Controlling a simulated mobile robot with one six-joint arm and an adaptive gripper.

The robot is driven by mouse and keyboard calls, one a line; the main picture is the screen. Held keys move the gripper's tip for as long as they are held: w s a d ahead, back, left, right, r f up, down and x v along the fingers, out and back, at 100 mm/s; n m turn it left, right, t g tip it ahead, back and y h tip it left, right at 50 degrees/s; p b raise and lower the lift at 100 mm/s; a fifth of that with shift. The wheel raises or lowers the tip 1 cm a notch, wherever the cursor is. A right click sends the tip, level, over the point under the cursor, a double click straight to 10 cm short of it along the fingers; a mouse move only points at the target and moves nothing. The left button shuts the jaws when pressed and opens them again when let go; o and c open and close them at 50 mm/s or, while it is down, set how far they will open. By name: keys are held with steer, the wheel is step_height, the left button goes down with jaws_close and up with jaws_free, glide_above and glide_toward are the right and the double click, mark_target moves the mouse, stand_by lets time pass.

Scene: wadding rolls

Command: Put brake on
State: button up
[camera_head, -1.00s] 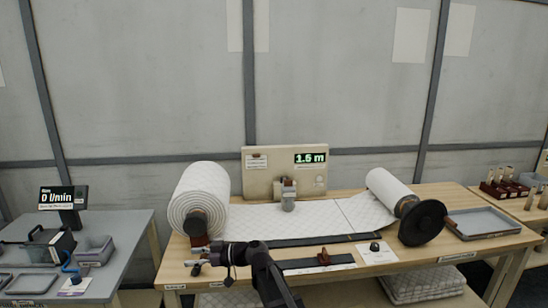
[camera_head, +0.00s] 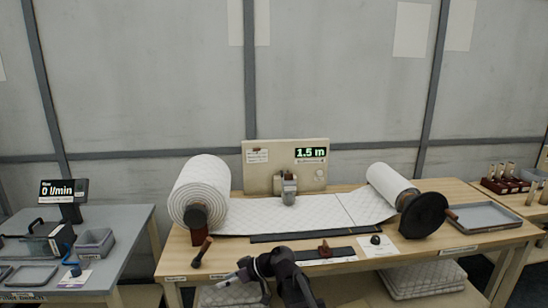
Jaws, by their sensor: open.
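A short lever (camera_head: 203,250) with a wooden grip and a dark foot stands tilted at the front left of the wooden table, just in front of the large white wadding roll (camera_head: 200,190). It seems to be the brake; whether it is on or off I cannot tell. My gripper (camera_head: 232,280) is open and empty at the table's front edge, pointing left. It is to the right of the lever and nearer the camera, apart from it. The wadding sheet runs right to a smaller roll (camera_head: 388,184) with a black disc (camera_head: 424,216).
A beige counter box (camera_head: 260,170) reading 1.5 m stands behind the sheet. A brown block (camera_head: 324,250) sits on a dark front strip, and a black knob (camera_head: 375,240) beside it. A grey tray (camera_head: 482,216) lies at right. A grey table (camera_head: 125,235) stands at left.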

steer(key=s+d+f+m+h+b, duration=0.2)
steer(key=s+d+f+m+h, duration=0.3)
steer(key=d, duration=0.5)
steer(key=s+d+f+m+h+b, duration=0.2)
steer(key=d+f+m+h+b, duration=0.3)
steer(key=d, duration=0.6)
steer(key=s+d+f+m+h, duration=0.2)
steer(key=s+d+f+m, duration=0.15)
steer(key=d+f, duration=0.5)
step_height(320, 180, up, 15)
steer(key=d+p, duration=0.1)
steer(key=p, duration=1.2)
steer(key=shift+d+f+n+g, duration=0.15)
steer(key=shift+n+g, duration=0.2)
steer(key=shift+g, duration=0.05)
steer(key=shift+c, duration=1)
